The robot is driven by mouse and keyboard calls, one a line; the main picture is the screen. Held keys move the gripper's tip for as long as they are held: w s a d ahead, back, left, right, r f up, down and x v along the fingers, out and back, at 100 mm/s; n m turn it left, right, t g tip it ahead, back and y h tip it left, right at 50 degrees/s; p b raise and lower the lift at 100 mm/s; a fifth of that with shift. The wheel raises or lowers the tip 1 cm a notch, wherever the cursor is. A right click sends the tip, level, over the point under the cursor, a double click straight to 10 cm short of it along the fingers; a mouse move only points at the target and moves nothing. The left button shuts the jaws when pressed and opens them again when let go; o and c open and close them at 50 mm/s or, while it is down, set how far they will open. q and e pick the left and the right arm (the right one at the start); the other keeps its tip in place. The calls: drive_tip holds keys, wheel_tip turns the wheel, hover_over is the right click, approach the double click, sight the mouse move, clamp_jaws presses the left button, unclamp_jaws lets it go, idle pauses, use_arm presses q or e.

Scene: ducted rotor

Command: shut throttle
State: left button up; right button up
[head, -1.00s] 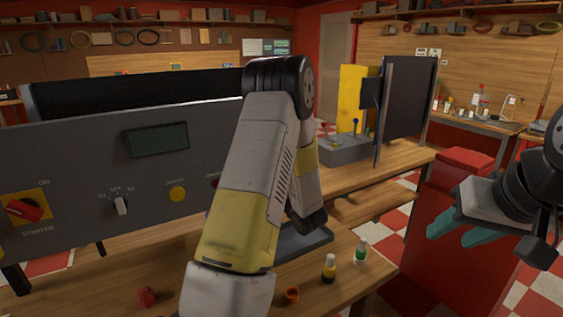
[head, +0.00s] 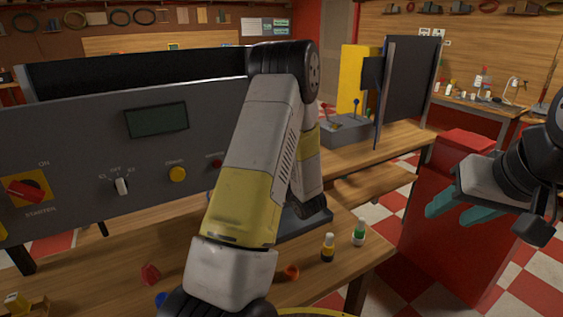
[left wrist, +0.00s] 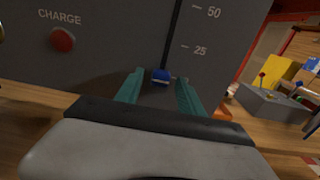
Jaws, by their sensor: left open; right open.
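In the left wrist view the grey panel has a dark vertical slot (left wrist: 172,38) with marks 50 and 25 beside it. A blue knob (left wrist: 160,76) shows low on this slot line. My left gripper (left wrist: 158,88) is open, with its teal fingers on either side of the knob in the picture; I cannot tell whether they touch it. The slot's lower end is hidden by the gripper. In the head view my left arm hides the slot and the left gripper. My right gripper (head: 460,208) is open and empty at the right, far from the panel.
The panel (head: 70,140) carries a red starter switch (head: 25,190), a selector, a yellow button and a red button. Small bottles (head: 328,247) and a red part (head: 150,274) stand on the bench. A red cabinet (head: 465,220) stands below my right gripper.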

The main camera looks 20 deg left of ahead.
use_arm(q)
drive_tip(key=v, duration=0.7)
drive_tip(key=shift+s+d, duration=0.2)
drive_tip(key=shift+d, duration=0.1)
